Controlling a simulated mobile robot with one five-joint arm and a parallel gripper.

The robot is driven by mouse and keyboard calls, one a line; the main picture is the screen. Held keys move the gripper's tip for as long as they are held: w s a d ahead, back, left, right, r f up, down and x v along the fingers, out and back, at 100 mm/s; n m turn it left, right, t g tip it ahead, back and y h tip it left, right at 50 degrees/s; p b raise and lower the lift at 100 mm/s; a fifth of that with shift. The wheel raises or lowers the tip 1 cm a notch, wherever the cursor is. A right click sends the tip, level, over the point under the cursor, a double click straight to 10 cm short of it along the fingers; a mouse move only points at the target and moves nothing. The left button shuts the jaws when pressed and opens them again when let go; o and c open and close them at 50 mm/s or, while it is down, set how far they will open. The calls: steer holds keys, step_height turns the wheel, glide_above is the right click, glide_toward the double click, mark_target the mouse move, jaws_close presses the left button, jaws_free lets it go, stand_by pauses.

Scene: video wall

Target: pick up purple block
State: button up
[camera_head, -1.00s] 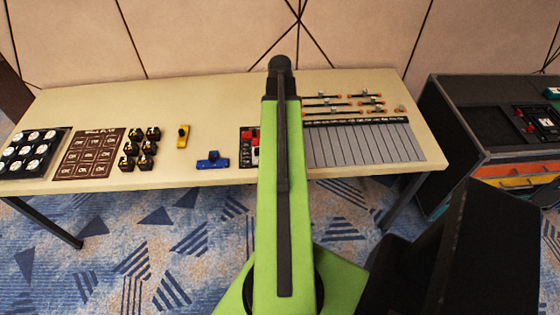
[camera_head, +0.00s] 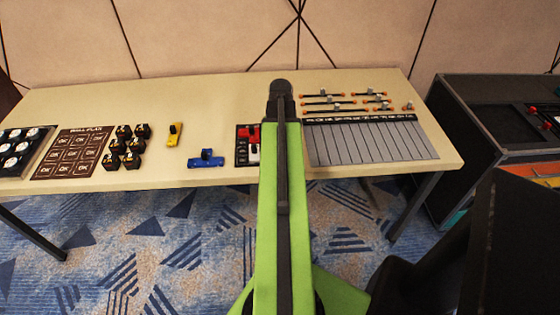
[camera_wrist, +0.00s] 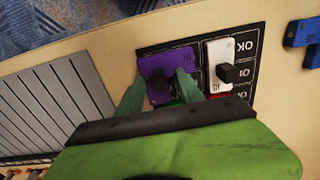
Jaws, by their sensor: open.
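The purple block (camera_wrist: 168,66), with a dark knob on top, lies on a black panel (camera_wrist: 183,44) in the wrist view. My gripper (camera_wrist: 160,90) is open, with one green finger on each side of the knob. I cannot tell whether the fingers touch it. The gripper body hides the near side of the block. In the head view my arm covers this spot, and neither the purple block nor the gripper can be seen.
A white block (camera_wrist: 221,55) with a dark knob stands right beside the purple one. A red block (camera_head: 247,133) is on the same panel. A blue block (camera_head: 206,160) and a yellow block (camera_head: 174,134) lie further left. A grey striped board (camera_head: 370,142) lies to the right.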

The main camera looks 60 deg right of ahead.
jaws_close()
stand_by(1.4)
